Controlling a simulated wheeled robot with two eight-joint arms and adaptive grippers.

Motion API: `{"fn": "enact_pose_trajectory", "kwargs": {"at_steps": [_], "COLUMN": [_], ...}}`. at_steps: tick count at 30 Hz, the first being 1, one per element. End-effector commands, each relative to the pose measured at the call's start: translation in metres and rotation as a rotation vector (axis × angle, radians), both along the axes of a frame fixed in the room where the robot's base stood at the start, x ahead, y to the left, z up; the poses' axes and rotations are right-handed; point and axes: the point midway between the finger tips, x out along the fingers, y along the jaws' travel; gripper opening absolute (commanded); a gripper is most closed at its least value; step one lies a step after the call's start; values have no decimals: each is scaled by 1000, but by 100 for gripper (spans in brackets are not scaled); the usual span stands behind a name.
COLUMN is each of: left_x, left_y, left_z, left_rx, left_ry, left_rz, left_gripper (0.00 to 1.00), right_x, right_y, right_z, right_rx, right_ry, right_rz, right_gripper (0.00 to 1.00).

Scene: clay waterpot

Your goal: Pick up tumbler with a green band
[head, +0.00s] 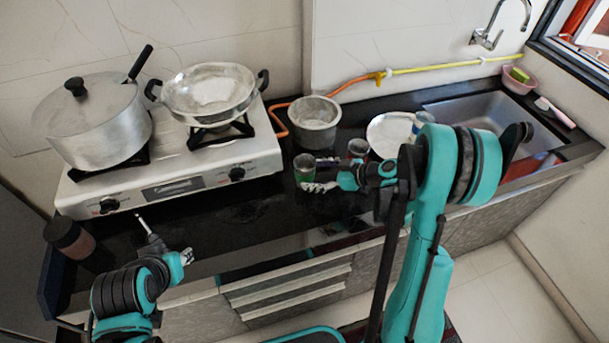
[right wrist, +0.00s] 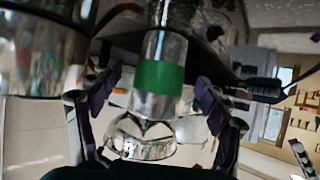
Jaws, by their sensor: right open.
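The tumbler with a green band (head: 304,165) is a shiny metal cup standing on the black counter in front of the grey pot. In the right wrist view the tumbler (right wrist: 165,47) shows with its green band facing me. My right gripper (head: 322,176) is at the tumbler, low over the counter. In the right wrist view the open fingers of the right gripper (right wrist: 157,92) are on either side of it, with gaps visible. My left gripper (head: 168,248) is at the lower left, away from the tumbler; its jaws are too unclear to read.
A second metal tumbler (head: 358,148) stands just right, near a metal plate (head: 390,133). A grey pot (head: 315,120) stands behind. The stove (head: 180,178) with a lidded pot and a pan is left, a dark jar (head: 69,238) at the far left, the sink (head: 480,112) right.

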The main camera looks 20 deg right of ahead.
Motion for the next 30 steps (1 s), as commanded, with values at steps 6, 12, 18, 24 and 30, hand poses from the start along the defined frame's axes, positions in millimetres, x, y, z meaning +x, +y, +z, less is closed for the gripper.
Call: {"fn": "enact_pose_trajectory", "kwargs": {"at_steps": [6,12,18,24,30], "left_x": [0,0,0,0,0], "left_y": [0,0,0,0,0], "left_z": [-19,-20,-19,-19,-19], "left_rx": [0,0,0,0,0], "left_ry": [0,0,0,0,0], "left_rz": [0,0,0,0,0], "left_gripper": [32,32,32,32,32], "right_x": [18,25,24,24,24], "right_y": [23,29,29,29,29], "right_z": [-20,-22,-22,-22,-22], "right_rx": [-1,0,0,0,0], "right_ry": [1,3,2,3,3], "right_rz": [2,-1,-1,-1,-1], "right_gripper": [77,77,51,21,21]}}
